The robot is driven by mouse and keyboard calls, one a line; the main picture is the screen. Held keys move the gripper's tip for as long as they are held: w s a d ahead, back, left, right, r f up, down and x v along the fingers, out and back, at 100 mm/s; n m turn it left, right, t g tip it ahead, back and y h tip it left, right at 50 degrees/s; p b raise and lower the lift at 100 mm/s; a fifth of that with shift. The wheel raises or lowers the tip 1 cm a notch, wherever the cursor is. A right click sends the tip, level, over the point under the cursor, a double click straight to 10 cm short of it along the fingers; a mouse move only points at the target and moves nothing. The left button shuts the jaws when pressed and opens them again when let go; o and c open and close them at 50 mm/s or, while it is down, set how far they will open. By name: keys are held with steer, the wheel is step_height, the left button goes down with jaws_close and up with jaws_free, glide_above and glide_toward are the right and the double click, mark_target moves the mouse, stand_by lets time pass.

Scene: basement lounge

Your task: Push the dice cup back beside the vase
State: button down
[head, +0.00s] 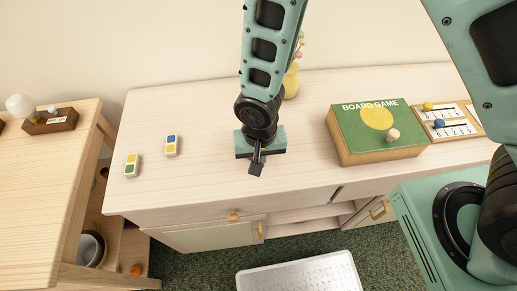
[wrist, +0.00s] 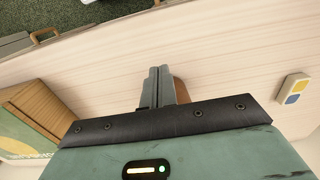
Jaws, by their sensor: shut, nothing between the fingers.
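The yellow vase (head: 291,82) stands at the back of the light wooden cabinet top (head: 200,110), partly hidden behind my arm, with flowers above it. My gripper (head: 256,168) is shut and empty, low over the middle of the cabinet top, in front of the vase. In the wrist view its closed fingers (wrist: 160,72) point toward the cabinet's front edge. A brown curved piece (wrist: 181,91) shows just beside the fingers there; it may be the dice cup, mostly hidden by my gripper. I cannot tell whether they touch. No dice cup shows clearly in the head view.
A green board game box (head: 376,140) lies to the right, with a small pale ball on it. A scoring board (head: 448,122) is beyond it. Two coloured tiles (head: 132,165) (head: 171,146) lie at the left. The cabinet top between tiles and gripper is clear.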

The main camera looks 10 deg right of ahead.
steer(key=shift+w, duration=0.8)
steer(key=shift+w, duration=0.1)
